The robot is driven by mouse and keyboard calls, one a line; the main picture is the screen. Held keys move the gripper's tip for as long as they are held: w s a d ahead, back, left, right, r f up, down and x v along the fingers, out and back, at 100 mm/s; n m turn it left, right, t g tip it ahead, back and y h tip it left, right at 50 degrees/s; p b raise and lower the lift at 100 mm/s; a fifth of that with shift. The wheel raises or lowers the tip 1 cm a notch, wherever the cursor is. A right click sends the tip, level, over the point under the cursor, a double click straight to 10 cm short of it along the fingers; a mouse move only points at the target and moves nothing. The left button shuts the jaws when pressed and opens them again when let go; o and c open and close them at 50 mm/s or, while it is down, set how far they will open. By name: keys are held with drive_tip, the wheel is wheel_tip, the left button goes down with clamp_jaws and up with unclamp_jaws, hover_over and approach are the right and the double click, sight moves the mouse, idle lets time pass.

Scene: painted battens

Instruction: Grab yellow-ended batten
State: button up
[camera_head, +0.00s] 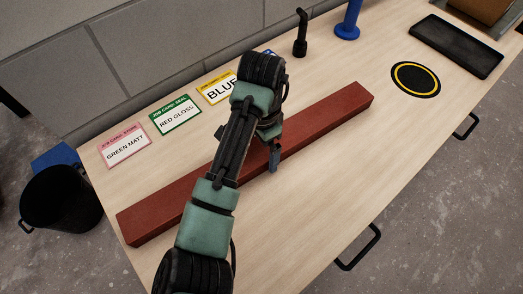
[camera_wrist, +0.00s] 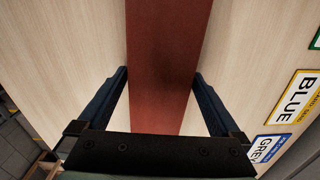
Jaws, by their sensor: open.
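One long batten (camera_head: 325,113) lies flat along the bench, painted dull red over all the faces I can see. No yellow end shows on it in either view. My arm crosses above its middle and hides part of it in the head view. My gripper (camera_head: 274,158) is open over its middle. In the wrist view, the batten (camera_wrist: 168,50) runs between the two fingers of my gripper (camera_wrist: 160,76), one on each side, with a gap on both sides. I cannot tell how far the fingertips are above the bench.
Job cards reading GREEN MATT (camera_head: 124,147), RED GLOSS (camera_head: 175,115) and BLUE (camera_head: 218,88) lie along the wall side. A black tray (camera_head: 455,45), a yellow-ringed black disc (camera_head: 416,79) and a blue stand (camera_head: 348,22) are at the far end. A black bucket (camera_head: 62,205) stands on the floor.

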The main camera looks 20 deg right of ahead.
clamp_jaws()
drive_tip(key=shift+r, duration=0.1)
idle(0.4)
drive_tip(key=shift+w, duration=0.1)
